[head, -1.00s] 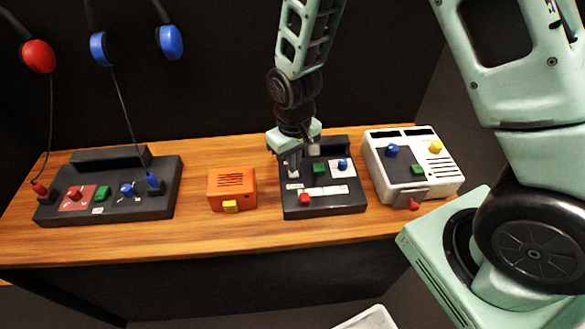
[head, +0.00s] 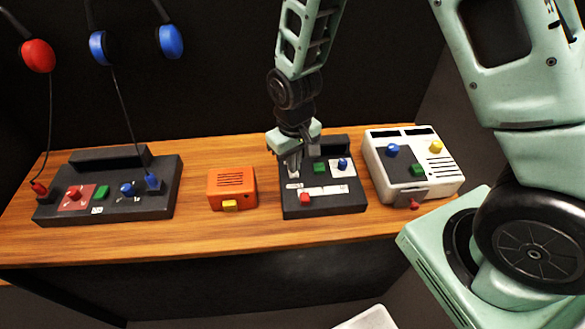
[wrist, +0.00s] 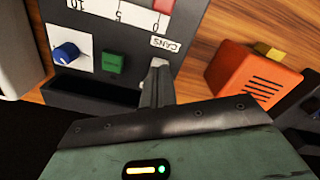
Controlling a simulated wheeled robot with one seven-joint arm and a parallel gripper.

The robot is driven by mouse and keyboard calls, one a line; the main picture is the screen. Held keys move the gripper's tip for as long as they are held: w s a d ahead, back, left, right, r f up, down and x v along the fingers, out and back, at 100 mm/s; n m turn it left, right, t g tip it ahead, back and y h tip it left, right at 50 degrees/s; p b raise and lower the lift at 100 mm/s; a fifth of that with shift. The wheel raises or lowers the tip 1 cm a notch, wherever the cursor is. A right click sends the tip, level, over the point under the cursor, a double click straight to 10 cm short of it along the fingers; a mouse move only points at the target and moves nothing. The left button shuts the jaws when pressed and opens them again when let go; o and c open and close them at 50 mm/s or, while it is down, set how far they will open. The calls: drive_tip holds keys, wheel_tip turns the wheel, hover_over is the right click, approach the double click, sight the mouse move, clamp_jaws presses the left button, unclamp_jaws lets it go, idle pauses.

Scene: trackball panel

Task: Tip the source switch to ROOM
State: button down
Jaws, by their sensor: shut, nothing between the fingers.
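The dark control panel (head: 350,207) in the middle of the bench carries a green button (head: 319,168), a blue knob (head: 342,164) and a red control (head: 304,197). My gripper (head: 294,173) points down at the panel's left part, with its fingers shut and empty. In the wrist view the fingertips (wrist: 159,66) are close beside a white CANS label (wrist: 165,43). The source switch is not clearly visible; my fingers cover the spot by the label. I cannot tell whether they touch it. No ROOM label is readable.
An orange box (head: 231,181) with a yellow button stands left of the panel. A white unit (head: 440,175) stands close on the right. A wider dark panel (head: 130,205) with cables is at far left. Bare wood lies between the far-left panel and the orange box.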

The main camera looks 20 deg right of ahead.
drive_tip(key=shift+f+b, duration=0.5)
drive_tip(key=shift+f, duration=0.3)
idle(0.4)
wheel_tip(320, 180, up, 7)
drive_tip(key=p, duration=0.6)
idle(0.6)
drive_tip(key=s+a+r+n, duration=0.2)
drive_tip(key=s+a+r, duration=0.1)
drive_tip(key=s+r, duration=0.6)
drive_tip(key=s+a+r+n, duration=0.3)
drive_tip(key=s+r, duration=0.5)
drive_tip(key=s, duration=0.3)
drive_tip(key=shift+a+r+y, duration=0.15)
drive_tip(key=shift+r+y, duration=0.15)
drive_tip(key=shift+r, duration=0.05)
